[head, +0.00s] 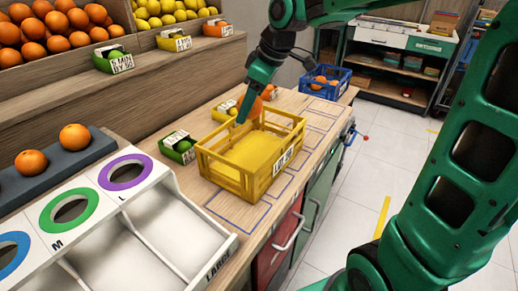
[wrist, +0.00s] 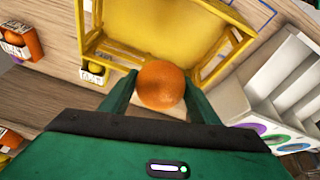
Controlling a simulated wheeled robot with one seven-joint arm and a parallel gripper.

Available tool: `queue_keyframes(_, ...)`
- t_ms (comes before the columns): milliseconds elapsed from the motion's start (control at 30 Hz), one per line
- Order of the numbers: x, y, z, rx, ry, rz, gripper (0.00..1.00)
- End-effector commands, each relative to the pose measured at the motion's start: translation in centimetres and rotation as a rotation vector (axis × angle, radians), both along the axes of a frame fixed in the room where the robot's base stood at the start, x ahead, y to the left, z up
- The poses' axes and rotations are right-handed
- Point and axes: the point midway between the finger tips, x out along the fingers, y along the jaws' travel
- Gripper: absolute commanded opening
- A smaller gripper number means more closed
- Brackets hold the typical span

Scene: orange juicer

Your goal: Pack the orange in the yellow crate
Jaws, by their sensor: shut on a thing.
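The yellow crate (head: 257,152) stands on the wooden counter, open at the top, and its floor looks bare. It also shows at the top of the wrist view (wrist: 150,30). My gripper (head: 247,112) is over the crate's far side in the head view, pointing down. In the wrist view my gripper (wrist: 160,95) is shut on an orange (wrist: 162,86), with one finger on each side of it. The orange overlaps the crate's near edge there; its exact height above the crate is hard to tell. In the head view the orange is mostly hidden behind my gripper.
A small box of green fruit (head: 180,147) stands left of the crate, and another small box (head: 227,109) is behind it. Two oranges (head: 75,137) sit on a grey block near the white sizing station (head: 160,213). A blue crate of oranges (head: 325,82) is farther back.

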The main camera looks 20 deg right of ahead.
Motion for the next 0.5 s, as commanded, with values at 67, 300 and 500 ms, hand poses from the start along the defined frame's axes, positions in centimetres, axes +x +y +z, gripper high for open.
queue_keyframes(67,0.8,-1.4,0.8,-0.002,-0.003,-0.002,0.24)
queue_keyframes(300,1.3,-2.4,0.1,-0.004,0.0,0.002,0.24)
queue_keyframes(500,1.2,-2.4,-3.1,-0.004,0.003,0.004,0.24)
